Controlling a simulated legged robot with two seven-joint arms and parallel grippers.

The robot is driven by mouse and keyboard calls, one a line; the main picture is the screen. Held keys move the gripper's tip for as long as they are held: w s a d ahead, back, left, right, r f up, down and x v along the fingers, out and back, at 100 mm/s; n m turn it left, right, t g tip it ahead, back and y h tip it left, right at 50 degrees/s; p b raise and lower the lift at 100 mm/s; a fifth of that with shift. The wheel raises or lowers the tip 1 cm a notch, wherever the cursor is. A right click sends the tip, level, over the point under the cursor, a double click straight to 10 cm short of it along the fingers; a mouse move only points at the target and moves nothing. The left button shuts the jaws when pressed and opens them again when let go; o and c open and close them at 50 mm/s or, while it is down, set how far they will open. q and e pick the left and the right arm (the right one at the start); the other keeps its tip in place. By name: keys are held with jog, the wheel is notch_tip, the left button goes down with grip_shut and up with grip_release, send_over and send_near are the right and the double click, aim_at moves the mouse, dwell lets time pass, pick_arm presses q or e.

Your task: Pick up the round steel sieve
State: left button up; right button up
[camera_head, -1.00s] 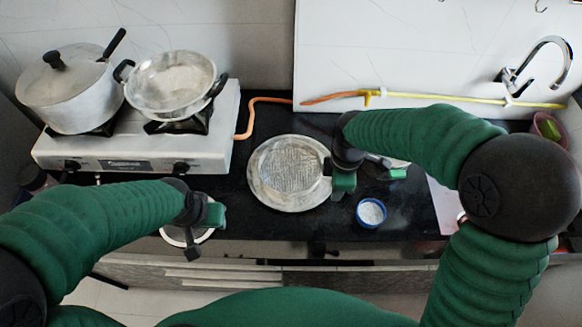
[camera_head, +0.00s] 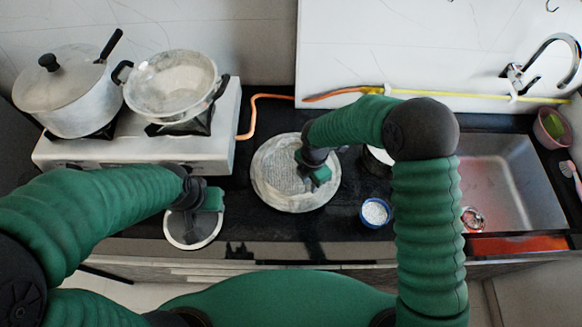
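A round grey steel sieve (camera_head: 270,186) with a mesh-like middle and a wide pale rim lies on the dark counter at the centre. My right gripper (camera_head: 316,176) is over the right part of its middle, pointing down; whether it touches the mesh is unclear. Its fingers are too small and dark to show their opening. My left gripper (camera_head: 211,200) hangs above a round pale vessel (camera_head: 192,232) near the counter's front edge. It holds nothing I can see, and its finger opening is unclear.
A white stove (camera_head: 135,155) at the left carries a lidded pot (camera_head: 75,95) and a steel pan (camera_head: 172,85). A blue bowl of white grains (camera_head: 375,212) stands right of the sieve. A sink (camera_head: 510,185) is at the right, and a pink bowl (camera_head: 551,127) is beyond it.

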jog(key=f, duration=0.3)
jog(key=shift+s+d+f, duration=0.2)
jog(key=shift+f, duration=0.05)
jog(key=shift+w+d+f, duration=0.15)
jog(key=shift+d, duration=0.15)
jog(key=shift+a, duration=0.15)
grip_shut()
jog(key=shift+a, duration=0.2)
jog(key=shift+d, duration=0.15)
dwell(0.3)
